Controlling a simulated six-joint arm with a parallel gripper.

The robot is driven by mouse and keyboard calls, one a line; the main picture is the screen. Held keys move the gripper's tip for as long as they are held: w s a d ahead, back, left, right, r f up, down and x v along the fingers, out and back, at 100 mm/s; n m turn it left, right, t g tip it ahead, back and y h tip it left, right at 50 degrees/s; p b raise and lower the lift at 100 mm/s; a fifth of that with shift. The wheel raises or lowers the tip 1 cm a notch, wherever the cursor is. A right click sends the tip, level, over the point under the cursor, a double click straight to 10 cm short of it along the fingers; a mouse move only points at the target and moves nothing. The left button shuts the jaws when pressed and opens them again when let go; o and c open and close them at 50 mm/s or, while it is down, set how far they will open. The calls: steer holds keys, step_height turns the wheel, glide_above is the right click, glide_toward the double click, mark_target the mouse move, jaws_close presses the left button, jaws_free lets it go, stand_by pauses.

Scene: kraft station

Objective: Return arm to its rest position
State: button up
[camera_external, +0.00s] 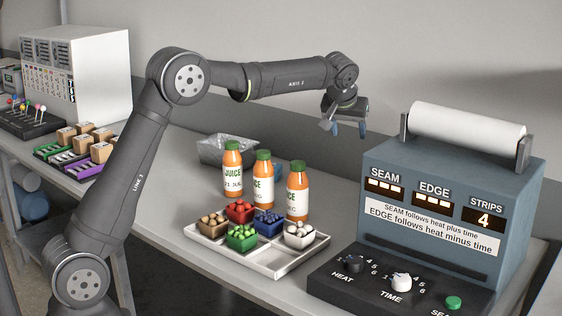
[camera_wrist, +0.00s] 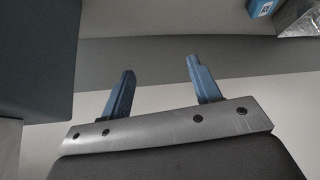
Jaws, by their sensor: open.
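My gripper (camera_external: 348,128) hangs above the back of the bench, between the juice bottles and the sealing machine. Its blue fingers point down, well clear of the bench. In the wrist view my gripper (camera_wrist: 162,82) has its two blue fingers spread apart with nothing between them, so it is open and empty. My arm reaches across from the lower left, raised at the elbow, with the forearm nearly level.
The sealing machine (camera_external: 445,185) with a white roll (camera_external: 467,130) stands right. Orange juice bottles (camera_external: 264,185) stand behind a white divided tray (camera_external: 277,265) holding small coloured bins. Cardboard boxes (camera_external: 101,151) and a white cabinet (camera_external: 95,70) are left.

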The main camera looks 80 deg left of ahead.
steer(key=a+f, duration=0.5)
steer(key=a, duration=0.5)
steer(key=shift+s+a+f+n, duration=0.15)
steer(key=shift+f+n, duration=0.15)
steer(key=shift+f, duration=0.05)
steer(key=s+d+r+m, duration=0.1)
steer(key=d+r, duration=0.2)
steer(key=d, duration=0.4)
steer(key=s+d+r+m, duration=0.1)
steer(key=s+d+r, duration=0.1)
steer(key=d, duration=0.5)
steer(key=shift+s+r+t, duration=0.15)
steer(key=shift+r+t, duration=0.15)
steer(key=shift+r, duration=0.3)
